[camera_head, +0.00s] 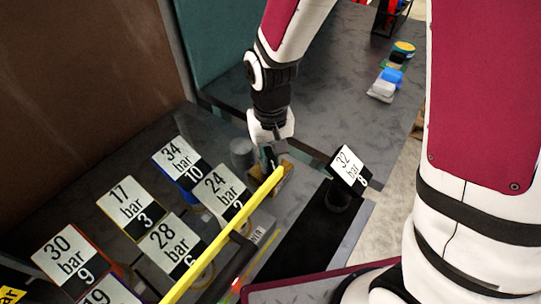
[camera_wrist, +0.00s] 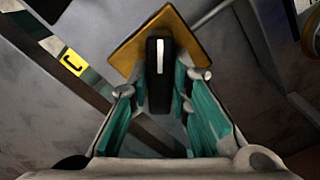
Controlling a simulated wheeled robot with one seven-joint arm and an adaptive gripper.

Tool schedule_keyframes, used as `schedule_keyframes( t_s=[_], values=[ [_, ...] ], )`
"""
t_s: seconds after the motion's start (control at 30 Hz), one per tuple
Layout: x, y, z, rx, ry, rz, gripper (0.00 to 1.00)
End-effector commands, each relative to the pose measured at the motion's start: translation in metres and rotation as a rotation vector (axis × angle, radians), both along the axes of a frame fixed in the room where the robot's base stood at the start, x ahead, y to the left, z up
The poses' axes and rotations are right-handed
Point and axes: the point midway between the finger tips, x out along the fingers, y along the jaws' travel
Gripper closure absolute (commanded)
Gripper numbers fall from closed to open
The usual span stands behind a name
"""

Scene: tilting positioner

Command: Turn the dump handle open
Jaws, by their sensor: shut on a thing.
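The handle is a black bar with a white stripe (camera_wrist: 159,75), standing in front of a yellow-brown plate (camera_wrist: 130,45) in the wrist view. My gripper (camera_wrist: 160,80) has its teal-lined fingers on both sides of this handle and is shut on it. In the head view my gripper (camera_head: 272,150) reaches down at the centre, beside a small brown block (camera_head: 286,180) near the upper end of a yellow bar. The handle itself is mostly hidden there by my gripper.
A long yellow bar (camera_head: 222,238) runs diagonally close to my gripper. Several labelled plates, such as the "24 bar" one (camera_head: 222,190), stand at left. A "32 bar" plate (camera_head: 348,168) stands at right. Small coloured items (camera_head: 391,78) lie on the grey surface behind.

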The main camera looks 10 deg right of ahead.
Motion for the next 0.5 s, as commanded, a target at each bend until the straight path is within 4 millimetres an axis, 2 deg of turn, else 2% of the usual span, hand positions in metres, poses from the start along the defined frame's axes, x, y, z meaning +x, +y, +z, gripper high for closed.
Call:
schedule_keyframes(
  t_s=[0.5],
  values=[
    [0.0002, -0.0001, 0.0009, 0.0, -0.001, 0.463, 1.0]
  ],
)
